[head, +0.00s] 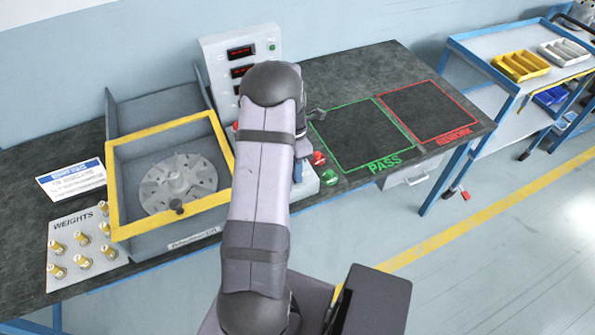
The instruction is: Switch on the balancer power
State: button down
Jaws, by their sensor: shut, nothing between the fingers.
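The balancer (150,240) is a grey box with a yellow-framed cover (112,190); a finned grey rotor (180,180) shows inside. Its control panel (215,50) stands behind, with red displays (240,52) and a small green light or button (272,47). A red button (318,158) and a green button (329,177) show at the panel's lower right. My arm hides the middle and lower panel. I cannot tell which control is the power switch.
A weights board (75,272) with several brass weights and a sign (72,180) lie at left. Green PASS (360,135) and red REWORK (425,110) areas are empty at right. A side cart holds yellow (520,65) and white (567,52) trays.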

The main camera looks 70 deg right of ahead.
jog(key=shift+w+d+r, duration=0.1)
jog(key=shift+w+d, duration=0.4)
jog(key=shift+r, duration=0.1)
jog(key=r+p, duration=0.4)
jog(key=shift+s+a+r, duration=0.1)
jog(key=shift+s+a, duration=0.1)
jog(key=shift+r+b, duration=0.25)
jog(key=shift+b, duration=0.25)
notch_tip(320, 180, up, 9)
jog(key=b, duration=0.3)
jog(key=shift+s+a, duration=0.45)
